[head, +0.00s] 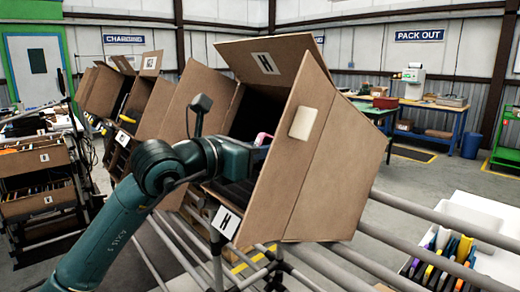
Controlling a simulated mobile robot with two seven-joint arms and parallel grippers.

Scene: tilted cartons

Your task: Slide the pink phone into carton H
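Carton H (340,185) is a tilted brown cardboard box with its flaps open and its dark mouth facing left toward me. An H label shows on its top flap, and another H card (226,222) hangs below its mouth. My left gripper (254,150) reaches into the mouth between the flaps. A small part of the pink phone (263,138) shows right at the gripper's front end. The near flap hides the fingertips and most of the phone, so I cannot tell whether the fingers are closed on it. My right gripper is not in view.
Metal roller rails (420,240) run below and right of the carton. A white tray (490,215) at the right holds several upright coloured items. More tilted open cartons (150,105) stand to the left, beyond my arm. A shelf with bins (35,180) is at far left.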

